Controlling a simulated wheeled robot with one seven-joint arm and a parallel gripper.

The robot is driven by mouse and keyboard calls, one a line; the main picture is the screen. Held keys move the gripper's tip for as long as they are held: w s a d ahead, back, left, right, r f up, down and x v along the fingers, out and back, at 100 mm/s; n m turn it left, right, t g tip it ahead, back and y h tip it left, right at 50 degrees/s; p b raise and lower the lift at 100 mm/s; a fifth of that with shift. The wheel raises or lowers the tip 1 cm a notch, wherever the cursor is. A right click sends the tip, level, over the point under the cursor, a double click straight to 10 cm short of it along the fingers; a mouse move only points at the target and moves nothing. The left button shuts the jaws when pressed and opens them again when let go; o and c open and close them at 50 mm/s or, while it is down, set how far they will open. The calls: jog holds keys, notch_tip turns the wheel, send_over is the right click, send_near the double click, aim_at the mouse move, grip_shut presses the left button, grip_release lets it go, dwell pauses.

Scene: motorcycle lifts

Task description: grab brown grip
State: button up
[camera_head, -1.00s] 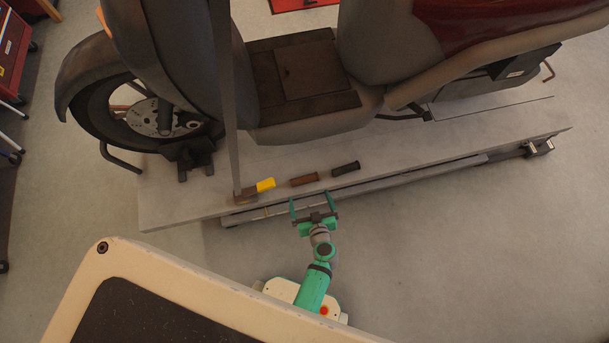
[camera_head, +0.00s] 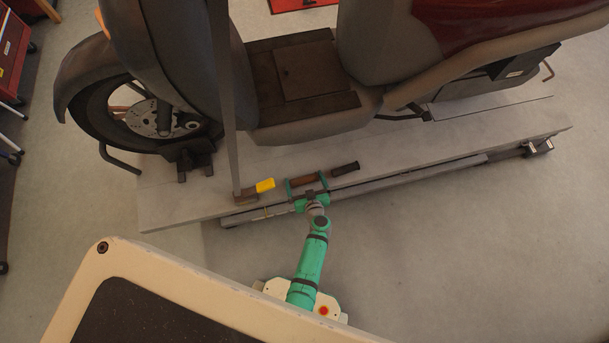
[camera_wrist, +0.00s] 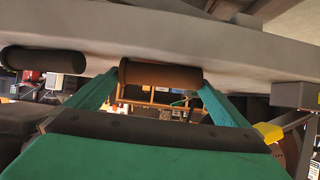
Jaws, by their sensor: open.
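The brown grip (camera_head: 302,180) lies on the grey lift platform (camera_head: 400,158) near its front edge. My gripper (camera_head: 306,184) is open at the platform edge, with one finger by each end of the brown grip. In the wrist view the brown grip (camera_wrist: 160,75) lies across the gap between the green fingertips of my gripper (camera_wrist: 155,85). I cannot tell whether the fingers touch it.
A black grip (camera_head: 345,168) lies just right of the brown one; it also shows in the wrist view (camera_wrist: 45,60). A yellow-handled tool (camera_head: 264,185) lies to the left, beside an upright grey post (camera_head: 228,120). A motorcycle (camera_head: 300,75) stands on the platform behind.

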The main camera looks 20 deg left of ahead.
jog(key=shift+w+a+f, duration=0.25)
jog(key=shift+w, duration=0.15)
jog(key=c, duration=0.8)
